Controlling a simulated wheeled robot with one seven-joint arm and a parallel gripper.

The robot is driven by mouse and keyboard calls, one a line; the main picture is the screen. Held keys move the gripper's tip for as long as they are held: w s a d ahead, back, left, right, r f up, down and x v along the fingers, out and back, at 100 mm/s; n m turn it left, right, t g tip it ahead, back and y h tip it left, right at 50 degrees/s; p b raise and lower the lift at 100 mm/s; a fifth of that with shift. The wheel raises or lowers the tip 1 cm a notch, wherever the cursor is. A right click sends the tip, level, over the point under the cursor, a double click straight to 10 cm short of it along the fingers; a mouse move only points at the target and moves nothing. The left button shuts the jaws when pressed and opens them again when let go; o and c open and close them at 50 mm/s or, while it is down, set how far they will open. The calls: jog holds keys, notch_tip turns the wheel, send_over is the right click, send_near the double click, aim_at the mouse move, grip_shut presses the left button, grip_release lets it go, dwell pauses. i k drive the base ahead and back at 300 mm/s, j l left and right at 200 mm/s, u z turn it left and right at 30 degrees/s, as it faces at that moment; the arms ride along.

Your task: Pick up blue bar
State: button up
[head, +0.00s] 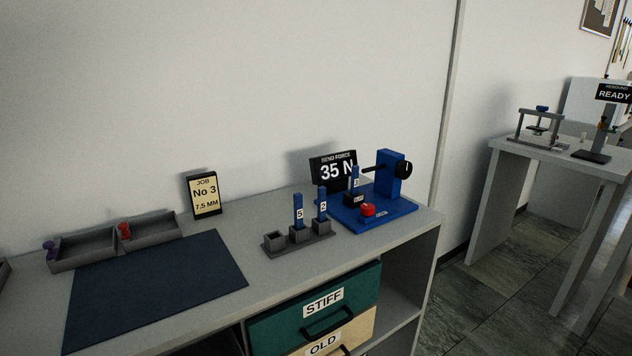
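Several blue bars show in the head view. One blue bar labelled 5 (298,206) stands upright in the middle socket of a dark grey rack (297,247). Another blue bar labelled 2 (322,198) stands upright in the rack's right socket. The left socket looks empty. A third blue bar (355,176), with a label that looks like 3, stands upright in a black holder (353,199) on the blue bend tester (394,174). My gripper is not in view.
The tester has a red button (368,209) and a "35 N" display (332,171) behind it. A job card (205,194) reads "No 3, 7.5 MM". A dark mat (155,287) and grey trays (85,253) lie left. Drawers marked STIFF (280,327) and OLD (366,328) sit below.

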aim_at(354, 169)
jog(key=i+u, duration=0.3)
jog(key=i, duration=0.6)
